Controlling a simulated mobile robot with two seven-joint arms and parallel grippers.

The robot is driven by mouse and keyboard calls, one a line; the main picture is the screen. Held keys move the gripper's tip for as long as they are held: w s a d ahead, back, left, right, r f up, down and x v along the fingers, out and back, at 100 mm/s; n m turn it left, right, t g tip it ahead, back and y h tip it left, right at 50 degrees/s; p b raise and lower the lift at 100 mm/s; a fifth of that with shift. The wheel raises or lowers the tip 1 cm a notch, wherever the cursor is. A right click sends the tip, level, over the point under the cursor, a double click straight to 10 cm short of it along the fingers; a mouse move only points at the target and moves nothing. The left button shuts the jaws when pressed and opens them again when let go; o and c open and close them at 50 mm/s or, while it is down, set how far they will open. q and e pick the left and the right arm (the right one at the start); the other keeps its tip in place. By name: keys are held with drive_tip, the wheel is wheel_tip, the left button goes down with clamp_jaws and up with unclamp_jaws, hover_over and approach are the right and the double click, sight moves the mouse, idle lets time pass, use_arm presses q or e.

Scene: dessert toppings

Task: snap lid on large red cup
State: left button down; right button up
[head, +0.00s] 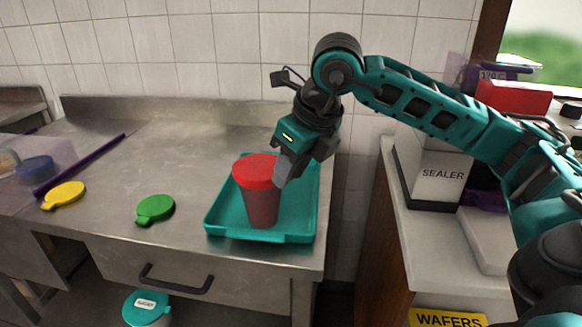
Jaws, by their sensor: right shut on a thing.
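The large red cup (262,209) stands upright on a teal tray (295,238) on the steel counter. A bright red lid (256,168) sits over the cup's mouth and covers its rim. I cannot tell whether it is pressed fully down. My right gripper (283,172) comes in from the upper right and is shut on the right edge of the red lid, where its fingers hide the lid's tab. My left gripper is out of view.
A green lid (155,209) and a yellow lid (64,195) lie left of the tray. A purple bar (84,163) lies behind them. A sealer box (440,172) stands on the right counter. The counter between tray and green lid is clear.

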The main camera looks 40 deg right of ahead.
drive_tip(key=o, duration=1.7)
drive_tip(key=shift+c, duration=0.2)
drive_tip(key=shift+r, duration=0.15)
wheel_tip(320, 180, up, 6)
drive_tip(key=p, duration=0.4)
drive_tip(key=shift+p, duration=0.35)
clamp_jaws()
idle(0.8)
